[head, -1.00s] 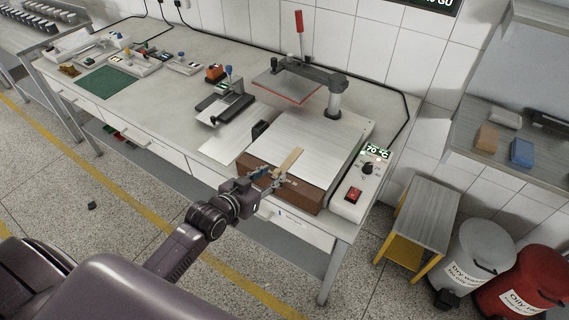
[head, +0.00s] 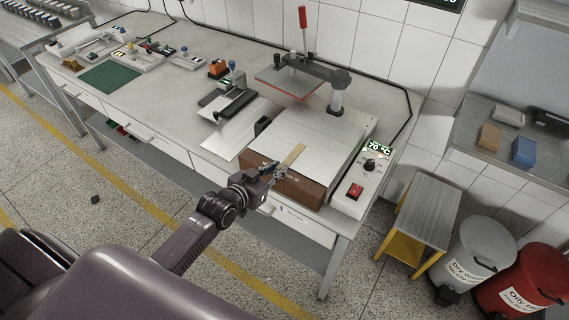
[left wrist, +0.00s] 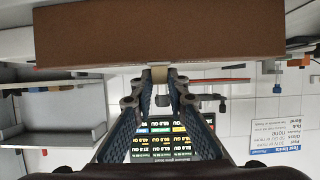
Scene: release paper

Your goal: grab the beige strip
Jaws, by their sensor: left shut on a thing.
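The beige strip (head: 292,155) lies at the front edge of the heat press's metal plate (head: 309,138), its near end reaching out over the brown front block (head: 299,187). My left gripper (head: 277,173) is at that near end, in front of the brown block. In the left wrist view the left gripper (left wrist: 160,80) is shut on the end of the strip (left wrist: 159,73), just at the edge of the brown block (left wrist: 160,32). The strip's far part is hidden there. My right gripper is not in view.
The press's raised upper plate (head: 289,80) hangs behind the metal plate. A control box (head: 362,184) with a red switch stands to the right. A small tool stand (head: 227,100) and a green mat (head: 109,77) are to the left on the bench.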

